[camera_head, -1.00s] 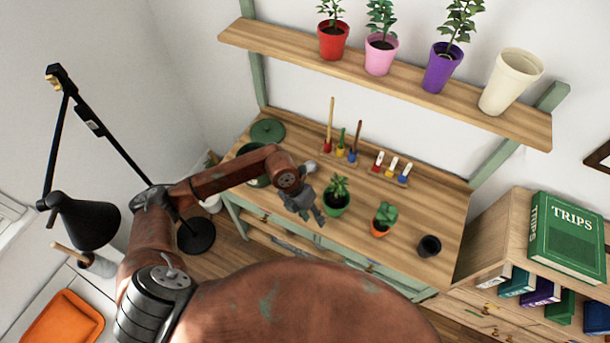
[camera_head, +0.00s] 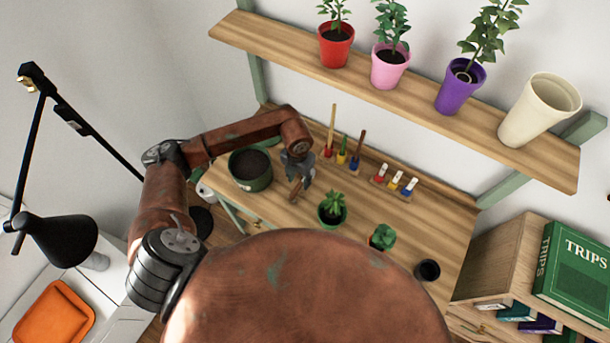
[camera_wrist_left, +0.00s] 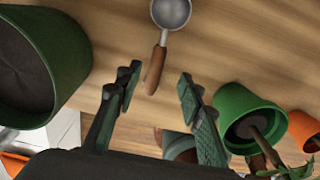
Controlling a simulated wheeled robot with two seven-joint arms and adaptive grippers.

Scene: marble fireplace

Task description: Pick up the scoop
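The scoop has a round metal bowl and a brown wooden handle (camera_wrist_left: 155,70). It lies on the wooden bench top (camera_head: 385,210). In the head view only its handle (camera_head: 295,190) shows, and the bowl is hidden by my left gripper (camera_head: 302,176). In the left wrist view the left gripper (camera_wrist_left: 157,82) is open and empty. The end of the handle appears between its fingertips, with the bowl beyond; I cannot tell whether they touch. My right gripper is not in view.
A large green pot of soil (camera_head: 250,170) stands left of the gripper. A green potted succulent (camera_head: 332,210) stands close on the right, with another potted plant (camera_head: 383,237) beyond. Small tools in holders line the bench's back. A shelf (camera_head: 400,98) with pots hangs above.

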